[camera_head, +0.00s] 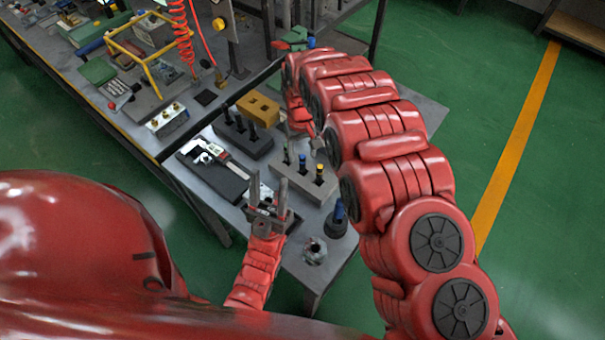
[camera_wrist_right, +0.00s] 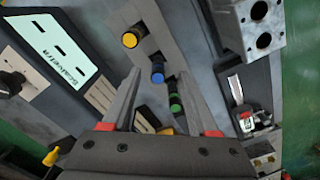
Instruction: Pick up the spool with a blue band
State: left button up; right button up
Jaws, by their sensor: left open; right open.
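In the right wrist view, a dark spool with a blue band (camera_wrist_right: 157,73) stands in a grey block, between a yellow-topped spool (camera_wrist_right: 130,40) and a green-banded spool (camera_wrist_right: 175,104). My right gripper (camera_wrist_right: 165,85) is open, its fingers apart on either side of the view of the blue and green spools, and holds nothing. The head view shows the light grey block (camera_head: 310,186) with this row, including the blue-banded spool (camera_head: 302,160); my right gripper is mostly hidden there. My left gripper (camera_head: 266,190) is open and empty, pointing up in front of the block.
A dark block (camera_head: 247,143) with several black spools stands behind left, with a tan block (camera_head: 258,107) beyond. A caliper lies on a dark tray (camera_head: 205,174). A dark holder with a blue-topped item (camera_head: 337,222) and a metal fitting (camera_head: 315,251) stand near the table's front right.

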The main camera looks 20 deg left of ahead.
aim_at(302, 166)
notch_tip(302, 166, down, 2)
jog(key=shift+p, duration=0.75)
jog(key=shift+w+f+p, duration=0.2)
jog(key=shift+f+p, duration=0.35)
jog(key=shift+f, duration=0.3)
jog(key=shift+w+f+p, duration=0.15)
jog(key=shift+f+p, duration=0.35)
jog(key=shift+f, duration=0.8)
jog(key=shift+a+f, duration=0.1)
jog(key=shift+f, duration=0.55)
grip_shut()
